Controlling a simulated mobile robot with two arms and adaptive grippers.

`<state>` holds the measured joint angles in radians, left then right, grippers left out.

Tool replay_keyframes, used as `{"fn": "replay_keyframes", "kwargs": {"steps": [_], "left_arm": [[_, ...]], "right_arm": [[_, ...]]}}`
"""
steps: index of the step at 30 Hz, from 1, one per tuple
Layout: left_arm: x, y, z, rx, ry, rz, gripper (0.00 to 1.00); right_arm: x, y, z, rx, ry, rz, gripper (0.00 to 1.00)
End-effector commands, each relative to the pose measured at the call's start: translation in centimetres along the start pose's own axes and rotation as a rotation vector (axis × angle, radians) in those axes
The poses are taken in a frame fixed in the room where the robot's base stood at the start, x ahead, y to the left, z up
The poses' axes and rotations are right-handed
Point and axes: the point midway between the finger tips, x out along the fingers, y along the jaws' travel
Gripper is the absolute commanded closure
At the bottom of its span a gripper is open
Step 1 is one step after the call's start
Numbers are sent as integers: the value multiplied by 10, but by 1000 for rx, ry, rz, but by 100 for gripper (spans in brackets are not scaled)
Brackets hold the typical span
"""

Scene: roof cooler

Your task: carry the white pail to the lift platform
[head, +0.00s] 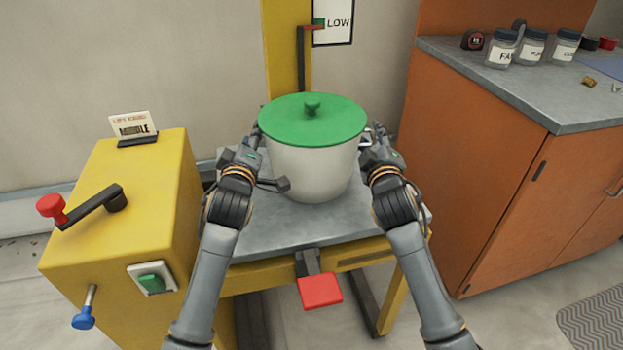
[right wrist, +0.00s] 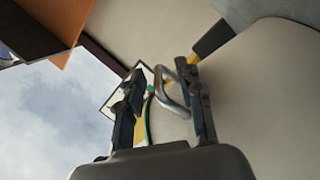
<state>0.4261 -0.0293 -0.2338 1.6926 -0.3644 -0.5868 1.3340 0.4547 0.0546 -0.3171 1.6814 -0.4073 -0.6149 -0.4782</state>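The white pail (head: 312,173) stands upright on the grey top of the lift platform (head: 262,232), with a green lid (head: 312,119) on it. My right gripper (head: 368,138) is at the pail's right side. In the right wrist view its two fingers (right wrist: 163,105) are apart, with the pail's metal side handle (right wrist: 172,92) between them; the pale pail wall (right wrist: 275,95) fills the right of that view. My left gripper (head: 258,137) is at the pail's left side. Its fingertips and any handle there are hidden, so its grip cannot be told.
A yellow control box (head: 130,220) with a red-knobbed crank (head: 85,205), a green switch (head: 151,281) and a "MIDDLE" card (head: 133,126) stands left. A red pedal (head: 320,291) juts out in front. An orange cabinet (head: 490,170) with several jars on its counter (head: 560,95) stands close right.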

Motion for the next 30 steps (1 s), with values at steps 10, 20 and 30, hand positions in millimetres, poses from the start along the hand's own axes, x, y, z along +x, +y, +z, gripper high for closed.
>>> {"fn": "replay_keyframes", "kwargs": {"steps": [10,20,30], "left_arm": [[-56,-1,1,-3,-1,-1,62],[-109,-1,1,-2,-3,0,62],[-118,0,1,-1,-2,1,62]], "right_arm": [[0,0,1,-1,-2,1,64],[0,0,1,-1,-2,1,64],[-22,0,2,-2,-2,1,64]]}}
